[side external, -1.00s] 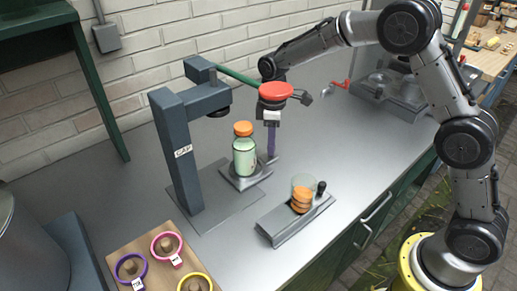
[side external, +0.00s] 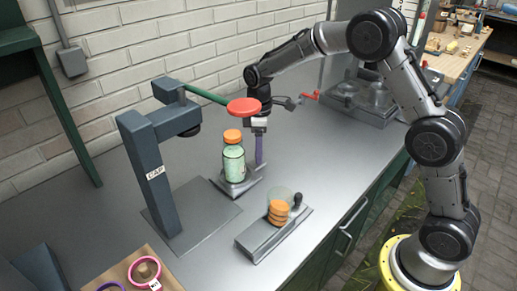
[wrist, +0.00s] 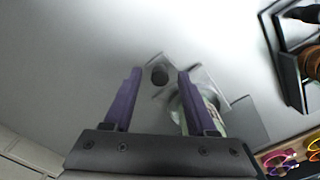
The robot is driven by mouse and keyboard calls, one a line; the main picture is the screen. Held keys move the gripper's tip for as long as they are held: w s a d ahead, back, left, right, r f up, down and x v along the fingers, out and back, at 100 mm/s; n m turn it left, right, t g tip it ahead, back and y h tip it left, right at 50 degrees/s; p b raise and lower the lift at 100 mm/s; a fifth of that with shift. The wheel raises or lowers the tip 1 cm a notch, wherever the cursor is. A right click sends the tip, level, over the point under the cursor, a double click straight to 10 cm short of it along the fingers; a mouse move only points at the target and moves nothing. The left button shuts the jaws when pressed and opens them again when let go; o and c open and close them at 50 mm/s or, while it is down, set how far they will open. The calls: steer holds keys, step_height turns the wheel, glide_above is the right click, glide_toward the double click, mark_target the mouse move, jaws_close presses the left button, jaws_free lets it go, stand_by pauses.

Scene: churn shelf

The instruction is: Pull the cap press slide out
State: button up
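The grey cap press (side external: 150,178) stands at left with its head on an arm. Its slide (side external: 245,191) is a small metal plate beside the press's base plate, with a green bottle (side external: 233,164) with an orange cap upright on it. My gripper (side external: 259,162) points down just right of the bottle at the slide's far end. In the wrist view my gripper (wrist: 159,74) is open, its purple fingers apart. A dark round knob (wrist: 160,76) on the slide (wrist: 178,70) shows between the fingertips. The bottle (wrist: 200,108) is partly hidden behind the right finger.
A green lever (side external: 205,95) runs from the press to a red disc (side external: 243,107) that overlaps my wrist in the picture. A cap feeder (side external: 265,238) with orange caps (side external: 278,211) stands near the front edge. Coloured rings (side external: 148,268) lie at front left.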

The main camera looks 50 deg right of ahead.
step_height(320, 180, up, 14)
stand_by(0.6)
steer(key=shift+f, duration=0.1)
steer(key=s+r+m+t, duration=0.2)
steer(key=s+r+t, duration=0.2)
steer(key=s+r, duration=1)
steer(key=s+f+m, duration=0.3)
steer(key=s+f, duration=0.3)
steer(key=s, duration=0.2)
steer(key=s+f+m+t, duration=0.1)
steer(key=s+f+m, duration=0.3)
steer(key=s+f, duration=0.3)
steer(key=s, duration=0.2)
steer(key=shift+s+d+t, duration=0.2)
steer(key=shift+s+t, duration=0.1)
